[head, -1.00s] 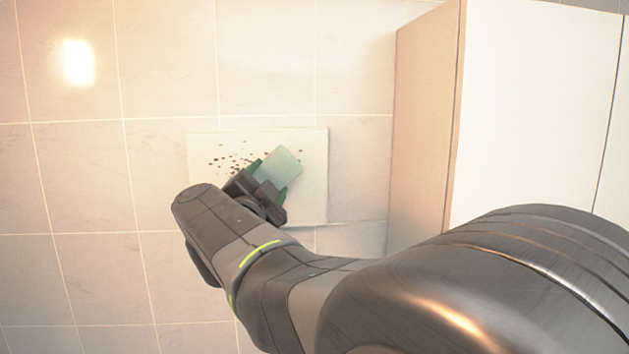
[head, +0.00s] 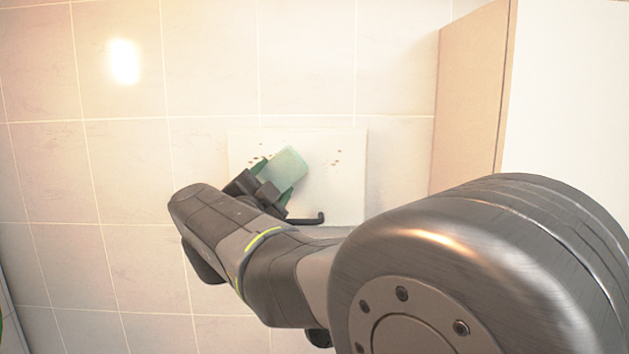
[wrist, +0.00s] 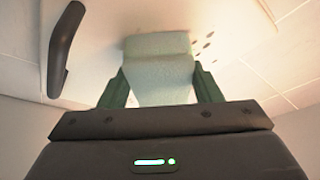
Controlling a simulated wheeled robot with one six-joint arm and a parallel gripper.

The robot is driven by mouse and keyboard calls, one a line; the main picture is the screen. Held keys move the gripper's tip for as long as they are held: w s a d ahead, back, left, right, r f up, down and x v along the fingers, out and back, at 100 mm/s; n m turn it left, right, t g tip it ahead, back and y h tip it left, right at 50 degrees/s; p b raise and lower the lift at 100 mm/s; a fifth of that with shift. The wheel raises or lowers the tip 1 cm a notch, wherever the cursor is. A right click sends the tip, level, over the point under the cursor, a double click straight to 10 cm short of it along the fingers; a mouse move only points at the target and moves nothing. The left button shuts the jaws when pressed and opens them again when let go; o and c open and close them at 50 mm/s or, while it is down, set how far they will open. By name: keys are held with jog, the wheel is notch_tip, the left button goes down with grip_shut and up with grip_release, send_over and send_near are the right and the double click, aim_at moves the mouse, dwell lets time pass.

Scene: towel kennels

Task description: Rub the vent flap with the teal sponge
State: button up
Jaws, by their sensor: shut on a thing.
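The vent flap (head: 342,190) is a pale rectangular panel on the tiled wall, with a dark handle (head: 306,219) at its lower edge. Small dark specks show on it, a few right of the sponge and a few at its upper left. My gripper (head: 276,182) is shut on the teal sponge (head: 287,165), which lies over the flap's left part. In the wrist view the sponge (wrist: 158,62) sits between the green fingers (wrist: 160,88), its far end at the flap's face (wrist: 105,20). The handle (wrist: 66,48) is to the left there, with specks right of the sponge.
A tall cabinet with a tan side (head: 466,95) and white front (head: 570,90) stands to the right of the flap. Pale tiled wall (head: 110,170) extends clear to the left. My arm covers the lower right of the head view.

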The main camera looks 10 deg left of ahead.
jog(key=a, duration=0.2)
jog(key=s+a, duration=0.1)
jog(key=a, duration=0.1)
jog(key=a+r+p, duration=0.1)
jog(key=a, duration=0.1)
jog(key=shift+s+a+r, duration=0.1)
jog(key=shift+s+a, duration=0.15)
jog(key=shift+w+d, duration=0.75)
jog(key=shift+d, duration=2.5)
jog(key=shift+w+d, duration=0.75)
jog(key=shift+d, duration=2.45)
jog(key=shift+w+d, duration=0.75)
jog(key=shift+d, duration=2.5)
jog(key=shift+s+a, duration=0.8)
jog(key=shift+a, duration=2.45)
jog(key=shift+s+a, duration=0.75)
jog(key=shift+a, duration=2.45)
jog(key=shift+s+a, duration=0.8)
jog(key=shift+a, duration=2.45)
